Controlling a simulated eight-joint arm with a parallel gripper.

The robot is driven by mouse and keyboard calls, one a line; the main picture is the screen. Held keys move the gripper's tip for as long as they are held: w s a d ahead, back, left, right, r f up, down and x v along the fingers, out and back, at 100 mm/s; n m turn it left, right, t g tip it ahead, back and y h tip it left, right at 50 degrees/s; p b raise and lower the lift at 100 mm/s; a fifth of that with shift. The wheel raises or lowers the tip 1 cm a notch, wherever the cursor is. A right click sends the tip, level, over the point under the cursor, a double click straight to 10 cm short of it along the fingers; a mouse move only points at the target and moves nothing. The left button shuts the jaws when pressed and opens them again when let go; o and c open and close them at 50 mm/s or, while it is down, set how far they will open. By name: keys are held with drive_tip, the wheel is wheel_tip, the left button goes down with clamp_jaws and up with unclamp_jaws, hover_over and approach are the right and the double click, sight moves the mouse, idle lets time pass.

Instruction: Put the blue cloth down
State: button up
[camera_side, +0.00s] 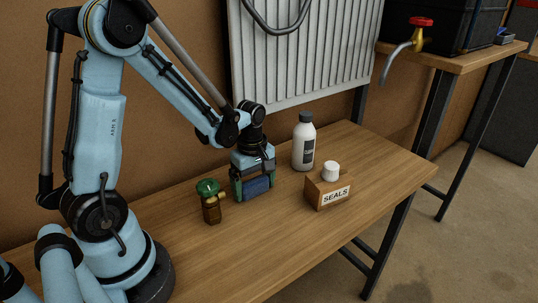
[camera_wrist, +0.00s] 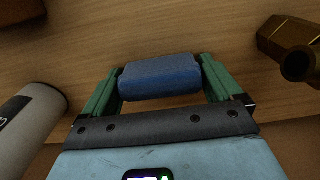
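The blue cloth (camera_side: 258,187) is a small rolled bundle at the bottom of my gripper (camera_side: 254,190). In the wrist view the cloth (camera_wrist: 160,78) fills the gap between the two green fingers of my gripper (camera_wrist: 160,82), touching both sides. My gripper is shut on it and points down. The cloth is at or very close to the wooden bench top (camera_side: 310,235); I cannot tell whether it touches the wood.
A brass valve with a green handle (camera_side: 210,203) stands left of my gripper. A white bottle (camera_side: 304,143) stands right and behind. A wooden SEALS box (camera_side: 328,190) with a white knob (camera_side: 330,170) is to the right. A radiator (camera_side: 300,60) is behind. The front bench is clear.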

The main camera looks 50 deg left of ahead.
sight(254, 180)
drive_tip(key=shift+o, duration=0.4)
drive_tip(key=shift+r, duration=0.15)
wheel_tip(254, 180, up, 12)
drive_tip(key=f, duration=0.1)
drive_tip(key=s+d+r+m+t, duration=0.2)
drive_tip(key=s+d+m+t, duration=0.2)
drive_tip(key=m, duration=1.4)
drive_tip(key=d+t, duration=0.3)
drive_tip(key=d, duration=0.1)
drive_tip(key=shift+d+r, duration=0.15)
drive_tip(key=shift+d, duration=0.1)
